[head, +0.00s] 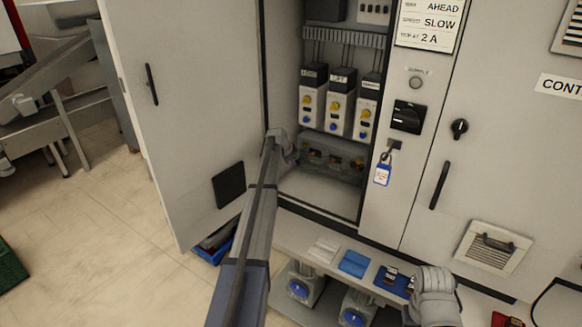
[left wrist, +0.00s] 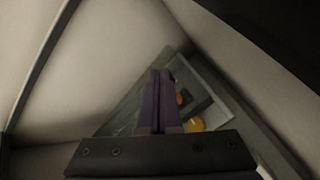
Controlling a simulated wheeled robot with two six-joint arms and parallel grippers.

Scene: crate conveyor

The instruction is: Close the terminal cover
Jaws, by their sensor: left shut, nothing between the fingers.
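The clear terminal cover (head: 345,172) is low inside the open cabinet, by the terminals with orange and yellow parts. I cannot tell from the head view how far it is swung. In the left wrist view a see-through panel (left wrist: 125,118) lies behind and left of my fingers, and an orange and a yellow part show to their right. My left gripper (left wrist: 161,78) is shut and empty, close to the cover; I cannot tell if it touches. In the head view my left wrist hides its fingers. My right gripper's fingers are not in view.
The cabinet door (head: 190,90) stands open at the left. Three breakers (head: 340,105) are above the terminals. A shelf (head: 290,236) below holds a white cloth, a blue cloth and a blue tray.

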